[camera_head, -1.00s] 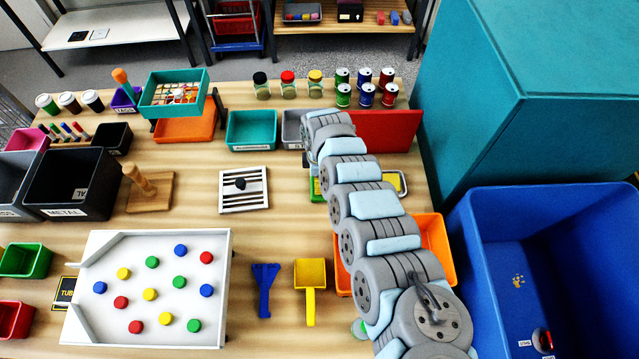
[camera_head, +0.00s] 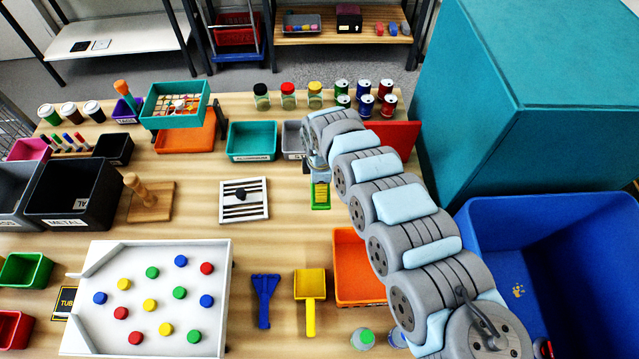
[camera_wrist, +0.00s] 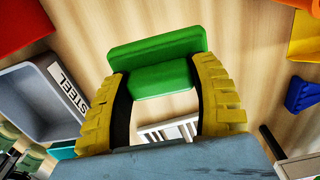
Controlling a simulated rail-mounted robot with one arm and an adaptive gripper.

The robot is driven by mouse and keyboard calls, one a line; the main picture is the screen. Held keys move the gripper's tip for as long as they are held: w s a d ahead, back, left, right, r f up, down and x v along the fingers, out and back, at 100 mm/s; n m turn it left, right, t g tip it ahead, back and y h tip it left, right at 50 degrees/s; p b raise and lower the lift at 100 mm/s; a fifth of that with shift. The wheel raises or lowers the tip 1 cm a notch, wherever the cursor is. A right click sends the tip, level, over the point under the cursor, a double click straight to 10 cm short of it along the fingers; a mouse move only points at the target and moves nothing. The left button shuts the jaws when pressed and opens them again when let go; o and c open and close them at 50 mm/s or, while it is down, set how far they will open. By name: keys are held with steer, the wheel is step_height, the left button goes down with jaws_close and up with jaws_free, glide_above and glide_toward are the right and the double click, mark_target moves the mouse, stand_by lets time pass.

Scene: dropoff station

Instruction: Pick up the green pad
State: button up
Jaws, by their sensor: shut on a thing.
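The green pad (camera_wrist: 155,62) is a small, thick block between the yellow ribbed fingers of my gripper (camera_wrist: 160,82) in the wrist view. The fingers are shut on its two ends. In the head view, my gripper (camera_head: 320,184) points down over the table right of the white slatted grille, and part of the green pad (camera_head: 321,206) shows at its fingertips. The wrist view shows wood table beyond the pad. I cannot tell how high the pad is above the table.
The white slatted grille (camera_head: 243,200) lies to the left. A grey bin (camera_head: 293,138), labelled STEEL in the wrist view (camera_wrist: 40,100), and a red panel (camera_head: 392,138) are behind. An orange bin (camera_head: 357,268), yellow scoop (camera_head: 310,300) and blue scraper (camera_head: 264,298) are in front.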

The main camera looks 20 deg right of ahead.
steer(key=s+r+p, duration=0.3)
steer(key=r, duration=0.1)
steer(key=shift+s+a, duration=0.1)
steer(key=shift+a, duration=0.2)
steer(key=shift+s+a+r+p, duration=0.2)
steer(key=shift+s+p, duration=0.3)
steer(key=shift+p, duration=0.65)
steer(key=s+a+r+p, duration=0.1)
steer(key=s+r+p, duration=0.2)
steer(key=s+p, duration=0.4)
steer(key=p, duration=0.3)
steer(key=shift+s+a+f+p, duration=0.1)
steer(key=shift+s+a+p, duration=0.05)
steer(key=shift+p, duration=0.15)
